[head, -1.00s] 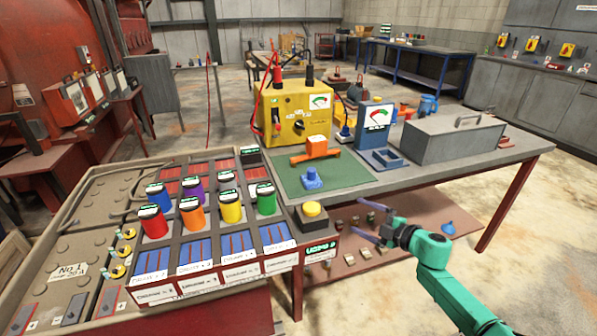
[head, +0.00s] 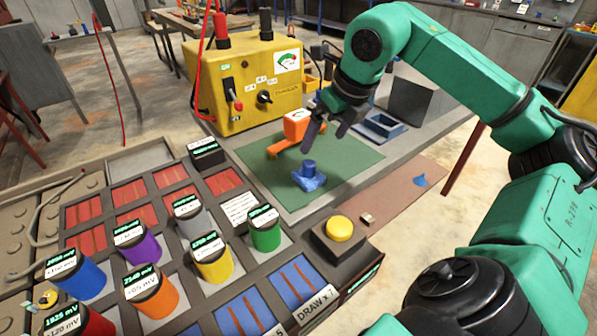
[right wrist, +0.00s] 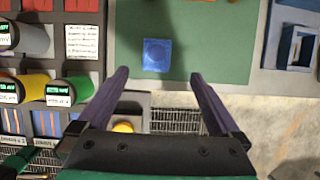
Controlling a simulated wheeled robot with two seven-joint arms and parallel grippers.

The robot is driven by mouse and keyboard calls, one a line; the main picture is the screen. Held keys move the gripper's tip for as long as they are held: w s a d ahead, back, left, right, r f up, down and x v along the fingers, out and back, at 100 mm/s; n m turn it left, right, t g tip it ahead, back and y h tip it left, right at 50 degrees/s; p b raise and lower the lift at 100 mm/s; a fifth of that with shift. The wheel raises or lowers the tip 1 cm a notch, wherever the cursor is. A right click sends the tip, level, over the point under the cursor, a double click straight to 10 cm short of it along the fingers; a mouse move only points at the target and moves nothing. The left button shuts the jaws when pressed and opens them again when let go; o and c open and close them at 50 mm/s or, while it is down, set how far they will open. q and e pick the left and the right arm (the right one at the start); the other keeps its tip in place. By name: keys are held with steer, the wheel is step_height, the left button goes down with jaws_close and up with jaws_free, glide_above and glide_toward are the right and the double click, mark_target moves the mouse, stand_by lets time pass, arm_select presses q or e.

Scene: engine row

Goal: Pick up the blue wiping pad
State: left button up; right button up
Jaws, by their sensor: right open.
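The blue wiping pad (head: 308,180), a flat blue piece with a round knob on top, lies on the green mat (head: 262,182) near its front edge. My right gripper (head: 325,138) is open and empty above the mat, over the pad and slightly to its right, apart from it. In the right wrist view the pad (right wrist: 157,56) shows just beyond and between the two open fingertips (right wrist: 158,75). My left gripper is not in view.
An orange tool (head: 290,135) lies behind the pad, with the yellow meter box (head: 248,85) further back. A blue open tray (head: 380,127) is to the right. A yellow button (head: 339,229) and several coloured cylinders, one green (head: 265,232), stand in front.

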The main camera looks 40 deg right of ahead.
mark_target(311, 163)
steer(key=x, duration=0.4)
steer(key=shift+s+f, duration=0.15)
steer(key=shift+f, duration=0.2)
steer(key=x, duration=0.6)
steer(key=shift+w+a+f+p, duration=0.25)
steer(key=shift+w+a+p, duration=0.05)
steer(key=shift+w+p, duration=0.1)
steer(key=shift+w+f, duration=0.2)
steer(key=shift+f, duration=0.15)
steer(key=shift+r, duration=0.1)
steer(key=c, duration=1.3)
step_height(311, 163, up, 20)
steer(key=p, duration=0.6)
steer(key=o, duration=0.8)
steer(key=shift+c, duration=0.2)
steer(key=c, duration=0.5)
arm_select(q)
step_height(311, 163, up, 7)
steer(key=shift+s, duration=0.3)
arm_select(e)
steer(key=shift+s, duration=0.1)
steer(key=shift+c, duration=0.4)
